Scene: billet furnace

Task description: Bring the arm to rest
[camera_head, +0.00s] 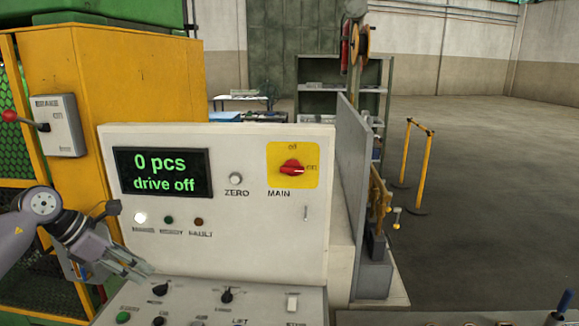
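My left arm comes in from the left edge. Its gripper (138,266) is in front of the lower left of the control panel (250,240), just above the sloping desk with its knobs. I cannot tell whether the gripper touches the desk, or whether its fingers are open or shut. No held object shows. The display (162,172) reads "0 pcs" and "drive off". The red MAIN switch (291,168) sits on a yellow plate, its handle turned toward "on". A white lamp (140,217) is lit. My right gripper is not in view.
A brake box (60,127) with a red-knobbed lever is on the yellow housing (140,85) at left. A grey upright plate (352,160) stands right of the panel. A yellow barrier (421,165) stands beyond it. The floor at right is clear.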

